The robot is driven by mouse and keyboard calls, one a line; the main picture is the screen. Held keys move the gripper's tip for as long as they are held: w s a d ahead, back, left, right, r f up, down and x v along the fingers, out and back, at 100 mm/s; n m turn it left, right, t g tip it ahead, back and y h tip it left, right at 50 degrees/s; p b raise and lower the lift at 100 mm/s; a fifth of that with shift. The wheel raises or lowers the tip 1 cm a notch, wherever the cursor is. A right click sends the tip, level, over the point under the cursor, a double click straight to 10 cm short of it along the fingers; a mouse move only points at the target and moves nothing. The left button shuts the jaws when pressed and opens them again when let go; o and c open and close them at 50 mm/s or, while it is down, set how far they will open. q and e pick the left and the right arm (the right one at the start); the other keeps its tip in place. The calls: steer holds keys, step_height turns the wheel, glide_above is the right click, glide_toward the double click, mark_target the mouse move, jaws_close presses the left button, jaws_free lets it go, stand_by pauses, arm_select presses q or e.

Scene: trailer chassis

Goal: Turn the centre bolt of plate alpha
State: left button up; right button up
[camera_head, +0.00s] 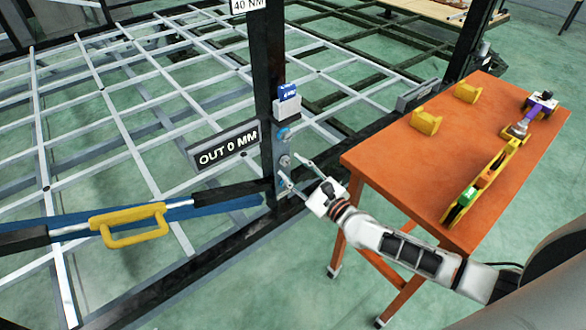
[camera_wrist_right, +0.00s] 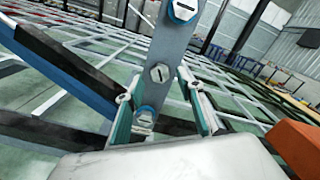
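A grey plate (camera_wrist_right: 170,45) with three bolts in a column is fixed to a dark upright post (camera_head: 268,75); no letter on it is legible. Its centre bolt (camera_wrist_right: 159,73) has a slotted face and also shows in the head view (camera_head: 285,161). Above it is a blue-rimmed bolt (camera_wrist_right: 183,8); below is another bolt (camera_wrist_right: 143,120). My right gripper (camera_head: 294,165) is open and empty in front of the plate. In the right wrist view its fingers (camera_wrist_right: 158,93) stand apart on either side of the plate's lower part. My left gripper is not in view.
An "OUT 0 MM" sign (camera_head: 227,147) stands left of the post. A blue bar with a yellow handle (camera_head: 130,222) crosses the left. An orange table (camera_head: 400,165) with yellow blocks and tools stands right of my right gripper. White chassis rails (camera_head: 145,95) lie behind.

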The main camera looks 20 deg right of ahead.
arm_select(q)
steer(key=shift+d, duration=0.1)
arm_select(e)
steer(key=v, duration=1.1)
steer(key=shift+s, duration=0.15)
steer(key=s+a+f+n+g+y+p, duration=0.1)
steer(key=s+a+f+n, duration=0.1)
steer(key=s+a+n, duration=0.45)
steer(key=s+a+f+n+g+p, duration=0.1)
steer(key=s+a+f+n+g, duration=0.15)
steer(key=n, duration=0.75)
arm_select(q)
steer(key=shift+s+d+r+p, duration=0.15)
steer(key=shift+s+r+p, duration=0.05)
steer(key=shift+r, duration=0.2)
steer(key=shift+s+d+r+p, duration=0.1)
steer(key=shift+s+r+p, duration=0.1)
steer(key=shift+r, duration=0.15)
arm_select(e)
steer(key=s+d+f+n+g+h, duration=0.3)
steer(key=s+f+n, duration=0.6)
steer(key=n, duration=0.5)
steer(key=shift+s+d+h, duration=0.8)
steer(key=shift+s+d, duration=0.05)
steer(key=shift+s, duration=0.1)
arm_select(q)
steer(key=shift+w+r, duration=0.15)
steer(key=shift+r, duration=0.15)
arm_select(e)
steer(key=shift+f, duration=0.1)
